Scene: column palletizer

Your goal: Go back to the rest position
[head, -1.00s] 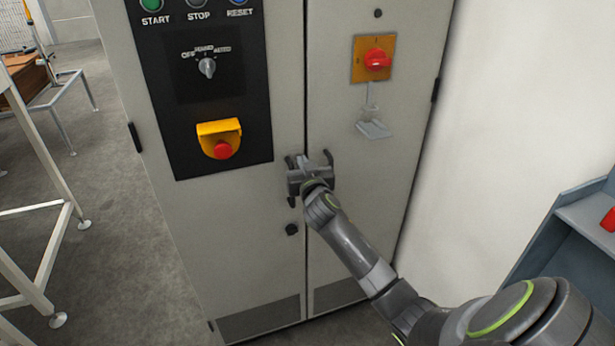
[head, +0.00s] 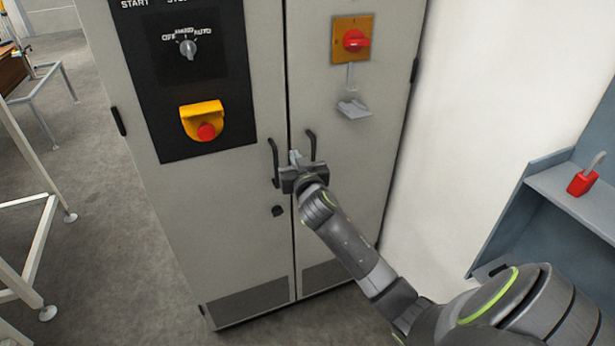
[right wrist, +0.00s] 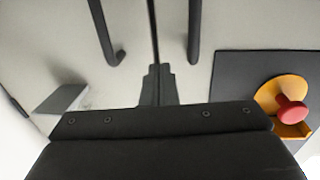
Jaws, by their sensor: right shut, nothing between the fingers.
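My right gripper (head: 295,158) is shut and empty in front of the grey control cabinet (head: 230,220), between its two dark door handles. The left handle (head: 273,160) and the right handle (head: 311,145) show on either side of the fingers. In the right wrist view the closed fingers (right wrist: 157,85) point at the seam between the doors, with a handle (right wrist: 194,30) on each side. Whether the fingertips touch the door cannot be told. My left gripper is not in view.
The cabinet carries a yellow-and-red emergency stop (head: 206,131), a mode selector (head: 187,48) and a red rotary switch (head: 355,41). At right, a blue-grey shelf (head: 570,195) holds a red padlock (head: 582,182). A white frame (head: 35,250) stands at left, with open floor between.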

